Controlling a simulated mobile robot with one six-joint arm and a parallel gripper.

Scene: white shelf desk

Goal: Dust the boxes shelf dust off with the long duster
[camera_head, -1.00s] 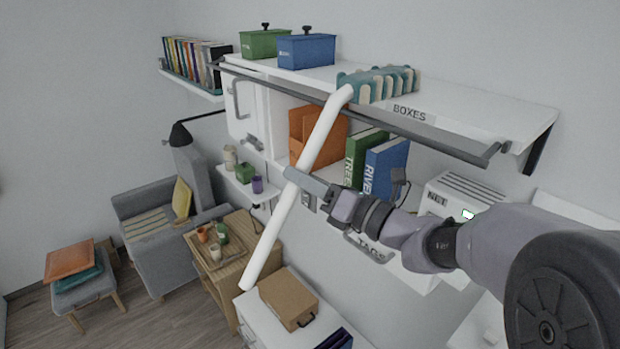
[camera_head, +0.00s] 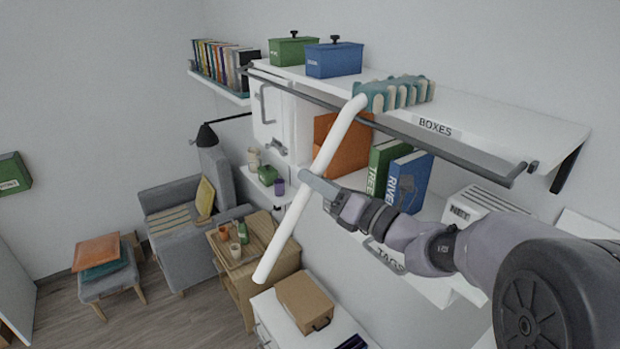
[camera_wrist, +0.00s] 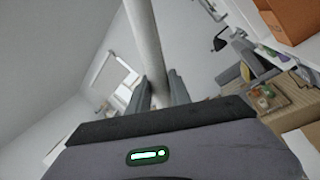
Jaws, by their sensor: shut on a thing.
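My gripper (camera_head: 318,187) is shut on the white handle of the long duster (camera_head: 336,138), about midway along it. The handle slants from lower left to upper right. The duster's teal and cream head (camera_head: 395,94) is at the top of the boxes shelf (camera_head: 490,112), near its front edge and above the BOXES label (camera_head: 436,127). I cannot tell whether the head touches the board. No dust can be made out on the shelf. In the wrist view the handle (camera_wrist: 146,45) runs up between the two fingers (camera_wrist: 160,92).
A blue box (camera_head: 334,60) and a green box (camera_head: 293,51) stand on the shelf left of the head. A grey rail (camera_head: 400,128) runs along the shelf front. Books (camera_head: 408,180) and an orange file (camera_head: 343,145) stand below. The shelf right of the head looks clear.

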